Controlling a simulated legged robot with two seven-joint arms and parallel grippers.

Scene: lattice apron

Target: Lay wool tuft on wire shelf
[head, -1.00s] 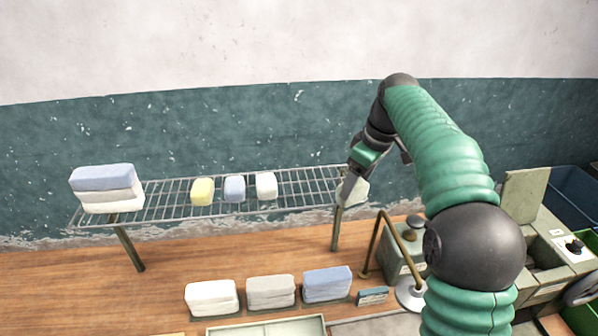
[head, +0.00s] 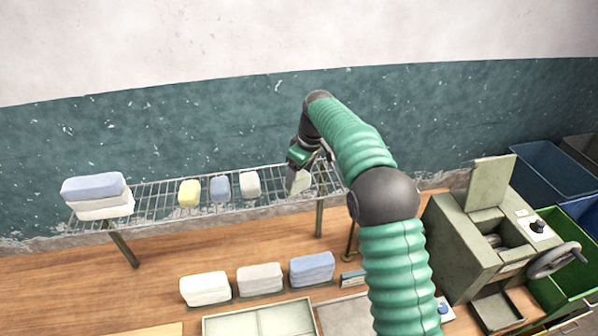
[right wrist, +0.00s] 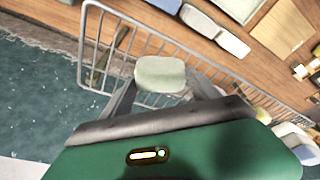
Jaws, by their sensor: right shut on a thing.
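My right gripper (head: 292,178) is shut on a pale greenish-white wool tuft (head: 302,182) at the right end of the wire shelf (head: 152,205). In the right wrist view the tuft (right wrist: 160,73) sits between the two fingers, in front of the end of the shelf's wire grid (right wrist: 150,22). I cannot tell whether it touches the wires. A yellow tuft (head: 189,193), a blue tuft (head: 220,188) and a white tuft (head: 250,184) lie in a row on the shelf, left of the gripper. My left gripper is not in view.
A blue-and-white stack (head: 97,196) fills the shelf's left end. Folded white (head: 205,289), grey (head: 260,279) and blue (head: 312,268) stacks lie on the wooden bench below. A green-grey machine with a handwheel (head: 553,260) stands at right. The wall is close behind the shelf.

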